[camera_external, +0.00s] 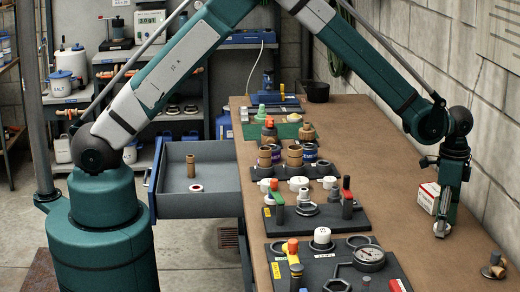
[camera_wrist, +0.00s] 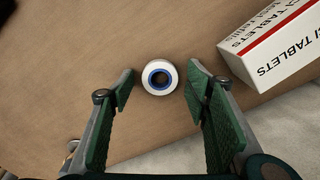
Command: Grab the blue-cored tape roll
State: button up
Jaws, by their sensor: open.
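The blue-cored tape roll (camera_wrist: 160,77) is a small white ring with a blue inner core. It lies flat on the brown bench in the wrist view, near the top centre, apart from both fingers. In the external view the tape roll (camera_external: 441,229) shows partly beside my fingers at the right side of the bench. My gripper (camera_wrist: 160,92) is open and empty, with one green-padded finger on each side of the roll's position. In the external view my gripper (camera_external: 443,226) points down near the wall-side edge of the bench.
A white and red tablets box (camera_wrist: 272,47) stands close to my right finger in the wrist view; the box (camera_external: 428,197) also shows externally. Dark trays with valves and a gauge (camera_external: 369,258) lie left of my gripper. Brass fittings (camera_external: 494,268) sit at the front right.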

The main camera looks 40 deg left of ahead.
dwell(0.3)
jog(key=c, duration=0.8)
jog(key=shift+o, duration=0.2)
notch_tip(320, 180, up, 10)
dwell(0.8)
